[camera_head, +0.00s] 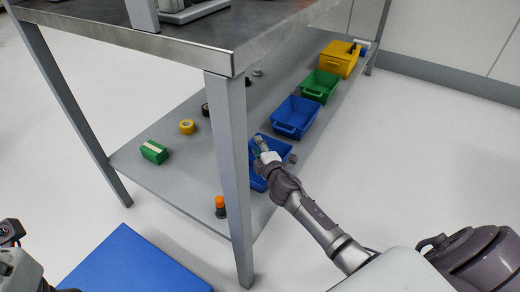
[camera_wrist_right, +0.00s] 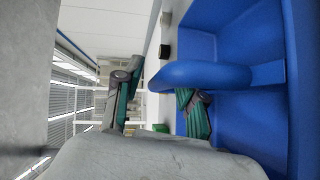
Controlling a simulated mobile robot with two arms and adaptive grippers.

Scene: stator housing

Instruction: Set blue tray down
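The nearest blue tray (camera_head: 256,183) rests on the lower shelf of the metal table, just right of the front table leg. My right gripper (camera_head: 263,146) is over this tray in the head view, and the arm hides part of it. In the right wrist view the blue tray (camera_wrist_right: 255,120) fills the right side, with its rounded handle (camera_wrist_right: 205,75) close to the camera. My right gripper (camera_wrist_right: 158,100) is open there; one green-padded finger is left of the handle and the other passes behind it. Contact cannot be told. Parts of my left arm show at the lower left edge; its finger state is unclear.
Another blue tray (camera_head: 295,118), a green tray (camera_head: 320,86) and a yellow bin (camera_head: 340,59) line the shelf (camera_head: 190,180) behind. A green box (camera_head: 154,152), yellow roll (camera_head: 187,127) and orange-capped item (camera_head: 220,206) lie left of the leg (camera_head: 233,170). A blue slab (camera_head: 135,265) is at bottom left.

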